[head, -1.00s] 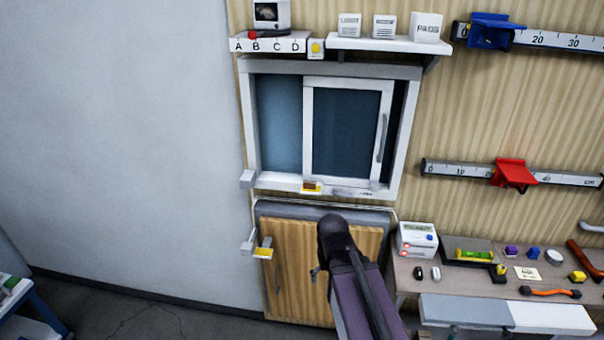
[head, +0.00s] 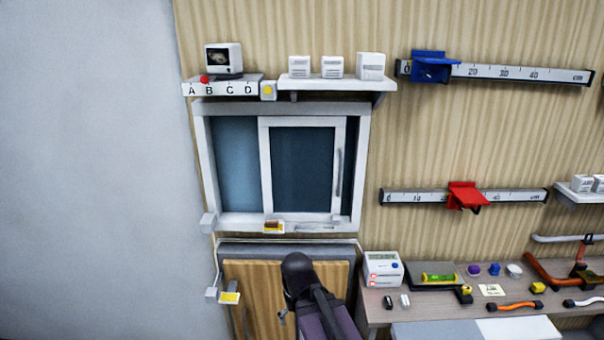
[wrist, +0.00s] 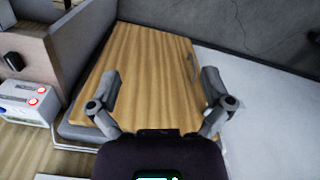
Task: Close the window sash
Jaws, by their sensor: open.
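The window sash (head: 265,163) is a white-framed pane with a grey vertical handle (head: 339,172) on its right side. It stands right of the middle in the white window frame (head: 203,165). Pale blue glass shows to its left and a narrow dark gap (head: 351,165) to its right. The sash is not in the wrist view.
The wooden cabinet door (head: 258,300) is below the window. A shelf (head: 345,84) with small white boxes is above it. To the right are a red slider (head: 466,195) on a scale and a bench (head: 430,308) with small tools and a white device (head: 382,268).

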